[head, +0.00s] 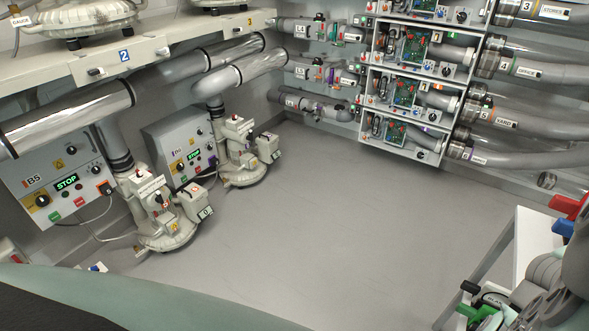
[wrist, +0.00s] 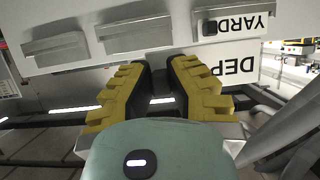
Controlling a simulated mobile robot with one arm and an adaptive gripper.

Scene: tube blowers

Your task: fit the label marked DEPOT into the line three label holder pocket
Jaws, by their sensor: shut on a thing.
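The white DEPOT label (wrist: 240,60) shows upside down in the wrist view, with only "DEP" readable and the rest hidden behind the right finger. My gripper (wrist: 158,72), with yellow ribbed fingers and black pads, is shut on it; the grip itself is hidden. Just beyond, on a pale panel, are two grey pocket-like holders without visible text, one at left (wrist: 55,46) and one in the middle (wrist: 134,33). A YARD label (wrist: 240,25) sits upside down at right. I cannot tell which holder is line three. My gripper's fingers are not discernible in the head view.
A white-topped stand (head: 537,243) with dark and green items is at lower right in the head view. Stacked circuit-board units (head: 405,90) and grey tubes (head: 540,133) line the back wall. Two blower machines (head: 160,215) (head: 243,155) stand at left. The middle floor is clear.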

